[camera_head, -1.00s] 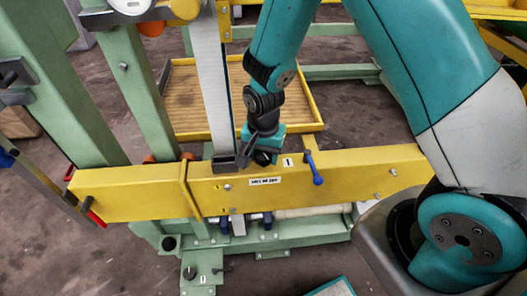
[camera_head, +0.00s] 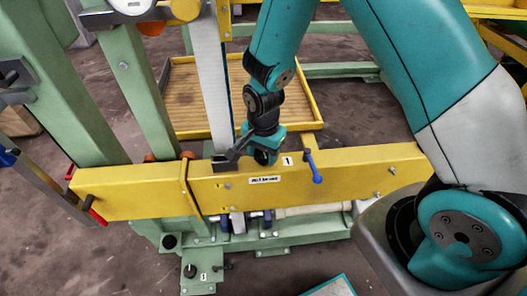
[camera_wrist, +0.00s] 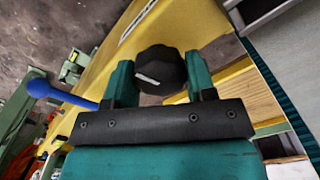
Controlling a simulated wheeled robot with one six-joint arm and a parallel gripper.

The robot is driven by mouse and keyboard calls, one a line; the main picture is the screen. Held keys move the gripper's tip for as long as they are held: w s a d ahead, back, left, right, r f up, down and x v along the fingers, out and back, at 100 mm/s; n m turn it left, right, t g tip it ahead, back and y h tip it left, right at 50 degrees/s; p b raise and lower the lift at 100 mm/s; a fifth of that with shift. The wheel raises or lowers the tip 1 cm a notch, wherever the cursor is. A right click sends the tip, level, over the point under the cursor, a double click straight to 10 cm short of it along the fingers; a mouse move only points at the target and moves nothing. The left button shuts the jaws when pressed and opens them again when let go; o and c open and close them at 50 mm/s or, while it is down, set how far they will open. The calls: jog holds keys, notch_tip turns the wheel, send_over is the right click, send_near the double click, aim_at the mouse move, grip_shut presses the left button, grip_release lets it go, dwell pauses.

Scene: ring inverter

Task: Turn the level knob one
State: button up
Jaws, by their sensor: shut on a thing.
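The level knob one is a black faceted knob with a white pointer mark (camera_wrist: 158,68) in the wrist view. It sits on the yellow beam (camera_head: 345,170), beside a white label "1" (camera_head: 287,160). My gripper (camera_wrist: 160,82), with two teal fingers, is around the knob, one finger on each side, and shut on it. In the head view my gripper (camera_head: 263,155) is at the beam's upper edge and largely hides the knob.
A blue-handled lever (camera_head: 313,167) stands out from the beam just right of my gripper. A grey vertical strip (camera_head: 212,85) rises close on the left. A second black knob (camera_head: 190,271) sits low on the green base.

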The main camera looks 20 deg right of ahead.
jog(key=o, duration=0.9)
notch_tip(320, 180, up, 18)
jog(key=shift+f, duration=0.25)
jog(key=s+a+r+n+y, duration=0.1)
jog(key=s+r+n, duration=0.2)
jog(key=s+n, duration=0.3)
jog(key=s+a+r+n+y, duration=0.1)
jog(key=s+a+r+n, duration=0.1)
jog(key=s+n, duration=0.4)
jog(key=s+a+r+n+y+p, duration=0.1)
jog(key=s+r+n+y, duration=0.1)
jog(key=s+r+n, duration=0.3)
jog(key=shift+s+a+n, duration=0.3)
jog(key=shift+s+n, duration=0.1)
jog(key=shift+s, duration=0.4)
